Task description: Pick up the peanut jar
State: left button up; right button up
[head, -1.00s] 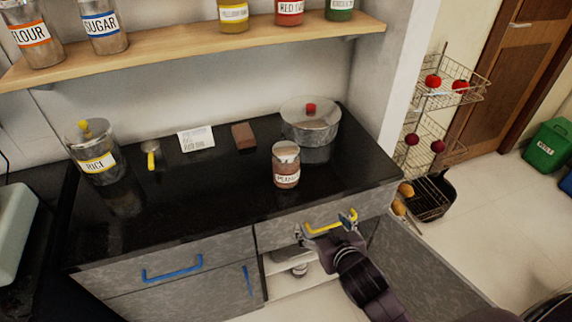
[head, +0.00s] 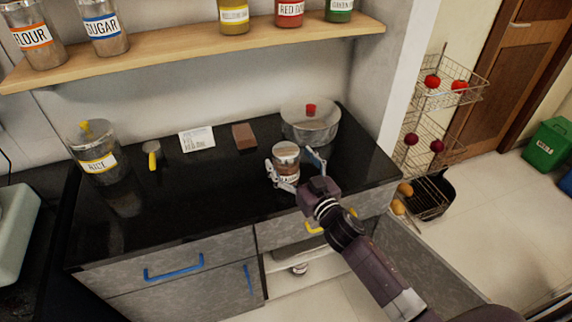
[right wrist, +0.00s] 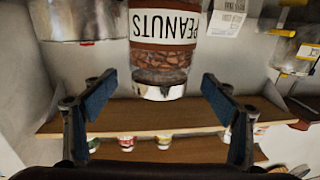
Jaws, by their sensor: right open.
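The peanut jar (head: 286,157) is a clear jar with a metal lid and a white label, standing upright on the black counter (head: 225,190). My right gripper (head: 299,170) is open at the jar's near side, one finger towards each side of it. In the right wrist view the jar (right wrist: 163,55) appears upside down, ahead and centred between the two spread blue-padded fingers (right wrist: 159,88). No grip on the jar shows, and whether the fingertips touch it cannot be told. My left gripper is not in view.
The wooden shelf (head: 180,53) hangs above.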

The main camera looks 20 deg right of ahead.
jog(key=shift+w+a, duration=0.2)
jog(key=shift+w, duration=1.2)
jog(key=shift+s, duration=0.1)
jog(key=shift+c, duration=0.4)
jog(key=c, duration=1.5)
jog(key=shift+r, duration=0.1)
jog(key=shift+c, duration=0.4)
